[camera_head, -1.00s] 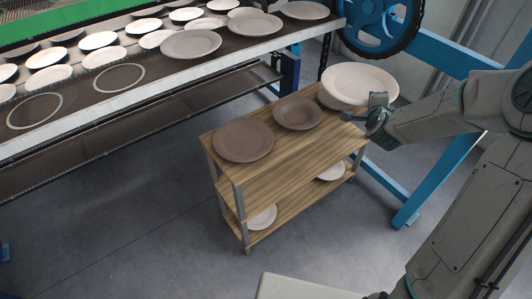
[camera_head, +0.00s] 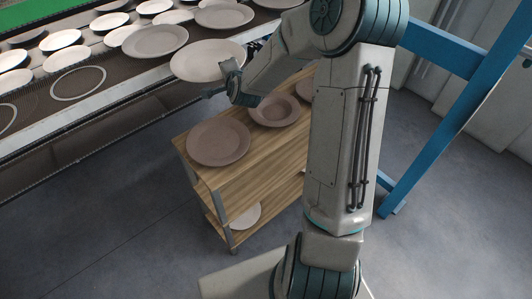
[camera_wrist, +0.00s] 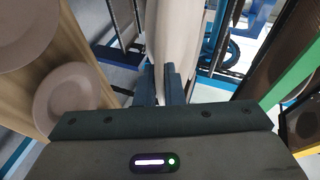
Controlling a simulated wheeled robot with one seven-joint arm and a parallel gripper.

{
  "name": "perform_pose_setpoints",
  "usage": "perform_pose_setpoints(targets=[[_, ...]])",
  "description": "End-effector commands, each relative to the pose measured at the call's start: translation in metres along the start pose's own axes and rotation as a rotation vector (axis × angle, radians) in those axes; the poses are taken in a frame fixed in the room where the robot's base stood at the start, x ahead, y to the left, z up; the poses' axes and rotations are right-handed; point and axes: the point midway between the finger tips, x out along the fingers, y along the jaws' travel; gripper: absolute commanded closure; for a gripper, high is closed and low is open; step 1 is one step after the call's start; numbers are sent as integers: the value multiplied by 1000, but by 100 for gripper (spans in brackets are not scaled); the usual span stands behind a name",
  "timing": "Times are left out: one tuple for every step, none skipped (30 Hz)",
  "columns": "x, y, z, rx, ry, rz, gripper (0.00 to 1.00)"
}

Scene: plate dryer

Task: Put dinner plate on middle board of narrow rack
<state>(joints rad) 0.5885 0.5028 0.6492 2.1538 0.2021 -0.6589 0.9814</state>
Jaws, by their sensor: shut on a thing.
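My gripper (camera_head: 229,76) is shut on the rim of a pale dinner plate (camera_head: 203,62). The plate is held up above the edge of the conveyor side, left of and above the rack's top board. In the wrist view the plate (camera_wrist: 173,40) stands edge-on between the fingers (camera_wrist: 167,84). The narrow wooden rack (camera_head: 262,140) has three boards. Its top board bears brown plates (camera_head: 219,142) and (camera_head: 273,110). The middle board (camera_head: 245,186) shows bare at its front left; the rest is hidden behind my arm. A white plate (camera_head: 246,215) lies on the bottom board.
The conveyor (camera_head: 80,108) runs along the left and back with several plates on it. A blue metal frame (camera_head: 440,125) stands to the right of the rack. The grey floor (camera_head: 120,220) in front and left of the rack is clear.

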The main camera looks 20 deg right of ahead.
Motion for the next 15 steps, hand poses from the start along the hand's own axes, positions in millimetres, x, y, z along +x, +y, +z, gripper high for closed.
perform_pose_setpoints(targets=[[9,9,-13,4,16,-6,100],[13,12,-21,6,22,-6,100],[19,17,-33,10,31,-5,100],[22,20,-42,13,38,-4,100],[26,24,-52,16,46,-3,100],[30,28,-65,21,56,-2,100],[33,32,-75,23,64,-2,100],[36,35,-85,26,71,0,100],[39,39,-97,30,80,1,100],[42,42,-106,33,87,2,100],[44,45,-115,36,94,4,100],[47,50,-127,39,104,5,100],[48,53,-136,43,111,6,100],[50,57,-145,46,120,7,100],[52,61,-158,50,131,8,100]])
